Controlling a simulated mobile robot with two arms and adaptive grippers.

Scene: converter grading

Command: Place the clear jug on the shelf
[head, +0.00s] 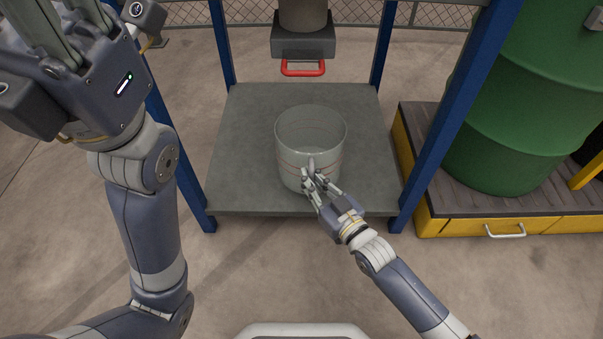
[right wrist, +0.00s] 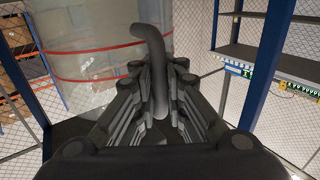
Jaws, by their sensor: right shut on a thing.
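The clear jug (head: 311,135) is upright on or just above the grey shelf (head: 236,150) between blue posts; I cannot tell whether its base touches. It has thin red lines around its side. My right gripper (head: 316,184) is shut on the jug's handle at the near side. In the right wrist view the grey handle (right wrist: 150,45) stands between the fingers (right wrist: 160,95), with the clear wall of the jug (right wrist: 95,50) behind it. My left gripper (head: 65,25) is raised at the upper left, cut off by the picture edge; its fingertips are out of sight.
A grey spout with a red handle (head: 303,68) hangs above the shelf's back. Blue posts (head: 452,115) stand at the shelf's corners. A green drum (head: 520,100) stands on a yellow-edged platform (head: 515,226) at right. The shelf is clear on both sides of the jug.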

